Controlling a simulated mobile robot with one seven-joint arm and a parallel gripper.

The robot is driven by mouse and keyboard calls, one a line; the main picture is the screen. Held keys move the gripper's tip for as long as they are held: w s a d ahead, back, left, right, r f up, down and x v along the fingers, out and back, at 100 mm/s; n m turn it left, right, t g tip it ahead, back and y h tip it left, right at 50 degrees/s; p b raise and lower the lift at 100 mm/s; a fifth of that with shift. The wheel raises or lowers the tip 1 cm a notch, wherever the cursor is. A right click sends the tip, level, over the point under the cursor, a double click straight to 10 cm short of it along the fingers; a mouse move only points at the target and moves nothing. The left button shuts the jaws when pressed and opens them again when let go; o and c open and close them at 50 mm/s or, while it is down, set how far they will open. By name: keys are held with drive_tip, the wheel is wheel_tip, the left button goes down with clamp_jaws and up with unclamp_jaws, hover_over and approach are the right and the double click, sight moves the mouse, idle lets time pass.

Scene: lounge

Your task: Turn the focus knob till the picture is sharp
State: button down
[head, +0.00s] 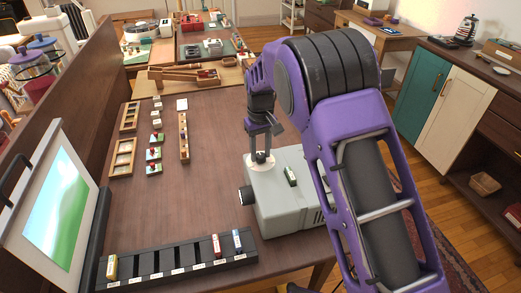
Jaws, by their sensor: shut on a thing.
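The grey projector (290,212) stands on the dark wooden table, its black lens (245,196) facing left. My gripper (262,154) points down at the projector's top, near its back left corner, and is shut on the focus knob. The fingers hide most of the knob; a pale round base (260,163) shows beneath them. The screen (58,205) stands at the left edge of the table. Its picture of green, blue and white areas has soft, blurred edges.
A black slotted rack (178,265) with a few coloured slides lies in front of the projector. Wooden frames (123,157) and small blocks lie farther back on the table (205,190). The table between screen and projector is mostly clear. A wooden partition (80,105) runs along the left.

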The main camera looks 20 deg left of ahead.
sight(261, 155)
drive_tip(key=shift+r+m+p, duration=0.1)
drive_tip(key=shift+m+p, duration=0.35)
drive_tip(key=shift+m, duration=1.35)
drive_tip(key=shift+c, duration=2.2)
unclamp_jaws()
wheel_tip(261, 155, up, 17)
drive_tip(key=p, duration=0.1)
drive_tip(key=shift+r, duration=0.2)
